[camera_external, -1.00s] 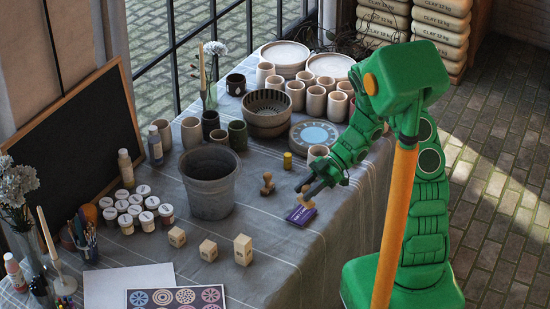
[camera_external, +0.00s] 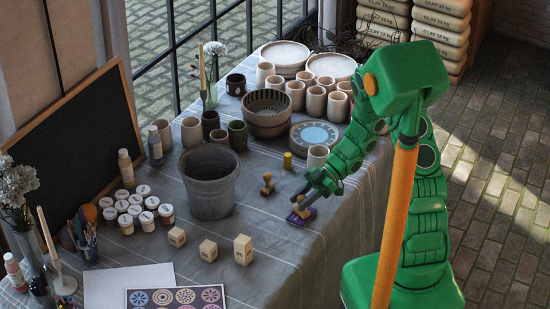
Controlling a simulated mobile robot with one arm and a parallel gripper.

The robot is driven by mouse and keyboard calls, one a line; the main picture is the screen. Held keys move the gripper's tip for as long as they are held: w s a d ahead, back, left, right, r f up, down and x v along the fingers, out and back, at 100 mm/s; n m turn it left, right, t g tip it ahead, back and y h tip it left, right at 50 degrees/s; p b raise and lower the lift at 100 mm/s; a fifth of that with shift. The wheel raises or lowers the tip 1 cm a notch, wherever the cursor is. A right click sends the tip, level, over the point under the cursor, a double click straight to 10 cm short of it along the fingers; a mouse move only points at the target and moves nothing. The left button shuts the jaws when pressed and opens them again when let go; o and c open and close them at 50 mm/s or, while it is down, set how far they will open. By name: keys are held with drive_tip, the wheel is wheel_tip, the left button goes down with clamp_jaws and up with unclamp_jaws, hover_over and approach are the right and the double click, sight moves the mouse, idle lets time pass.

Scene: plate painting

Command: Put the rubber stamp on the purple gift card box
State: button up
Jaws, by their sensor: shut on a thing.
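The purple gift card box (camera_external: 294,221) lies flat near the right edge of the table, partly covered by the stamp and my gripper. My gripper (camera_external: 303,198) is over it, shut on a small wooden rubber stamp (camera_external: 302,211). The stamp's base is at the top of the box; whether it touches or hovers just above is too small to tell. A second wooden stamp (camera_external: 267,184) stands upright on the table to the left of my gripper.
Three pale wooden blocks (camera_external: 243,250) stand to the left front. A grey pot (camera_external: 209,183) is further left. A yellow cylinder (camera_external: 287,161) and a pale cup (camera_external: 318,156) stand behind my gripper. The cloth just left of the box is clear.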

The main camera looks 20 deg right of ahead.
drive_tip(key=shift+f, duration=0.1)
drive_tip(key=o, duration=1)
drive_tip(key=shift+o, duration=0.2)
drive_tip(key=shift+w+d+r, duration=0.1)
drive_tip(key=shift+d+r, duration=0.05)
drive_tip(key=shift+r, duration=0.05)
drive_tip(key=v, duration=1.1)
drive_tip(key=shift+d, duration=0.25)
drive_tip(key=shift+w+r, duration=0.1)
drive_tip(key=shift+r, duration=0.05)
